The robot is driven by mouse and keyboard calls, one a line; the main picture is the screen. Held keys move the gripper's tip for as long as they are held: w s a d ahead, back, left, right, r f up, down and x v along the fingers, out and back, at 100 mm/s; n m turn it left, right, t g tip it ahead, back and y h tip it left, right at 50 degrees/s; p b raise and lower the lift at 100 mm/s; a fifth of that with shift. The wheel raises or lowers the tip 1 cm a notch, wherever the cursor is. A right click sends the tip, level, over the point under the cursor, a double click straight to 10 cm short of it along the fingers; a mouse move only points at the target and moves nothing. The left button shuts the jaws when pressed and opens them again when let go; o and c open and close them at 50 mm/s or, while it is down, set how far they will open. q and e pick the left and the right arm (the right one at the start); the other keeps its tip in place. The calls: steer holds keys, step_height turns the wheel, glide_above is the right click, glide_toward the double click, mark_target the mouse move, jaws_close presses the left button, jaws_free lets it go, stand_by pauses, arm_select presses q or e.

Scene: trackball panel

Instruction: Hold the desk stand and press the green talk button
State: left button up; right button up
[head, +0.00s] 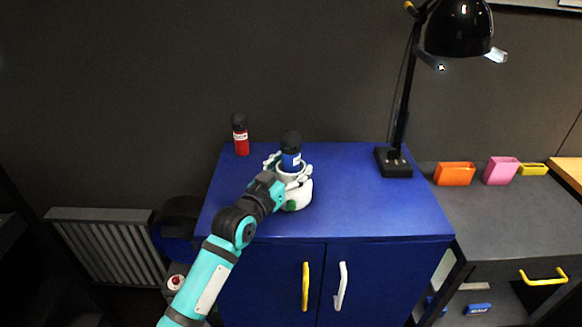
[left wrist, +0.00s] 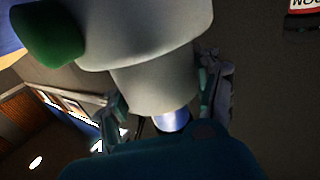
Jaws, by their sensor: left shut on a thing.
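The white desk stand (head: 301,195) is on the blue cabinet top, left of its middle. Its rounded body bears the green talk button (head: 291,205) on the front, partly behind my left arm. My left gripper (head: 288,172) is shut on the narrower upper part of the stand, one finger on each side. In the left wrist view, the fingers (left wrist: 160,93) straddle the pale stand (left wrist: 140,35), and the green button (left wrist: 46,34) shows at upper left, apart from both fingers. My right gripper is in neither view.
A blue bottle with a black cap (head: 291,158) rises directly at the stand; whether in or behind it, I cannot tell. A red bottle (head: 241,137) stands at the back left. A black lamp (head: 394,162) stands at right. The cabinet top (head: 355,205) between is clear.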

arm_select(q)
steer(key=o, duration=1.1)
steer(key=shift+o, duration=0.2)
steer(key=v, duration=1.1)
steer(key=shift+s+a, duration=0.15)
steer(key=shift+s, duration=0.15)
steer(key=shift+c, duration=0.3)
steer(key=p+v, duration=0.2)
steer(key=v, duration=0.4)
steer(key=x, duration=0.7)
steer(key=p+x, duration=0.1)
steer(key=x, duration=0.3)
steer(key=shift+w+d+r, duration=0.15)
steer(key=shift+d+r, duration=0.15)
steer(key=shift+r, duration=0.05)
steer(key=shift+f+p+x, duration=0.2)
steer(key=shift+x, duration=1.35)
steer(key=shift+f+p+x, duration=0.15)
steer(key=shift+f+x, duration=0.05)
steer(key=shift+x, duration=1.35)
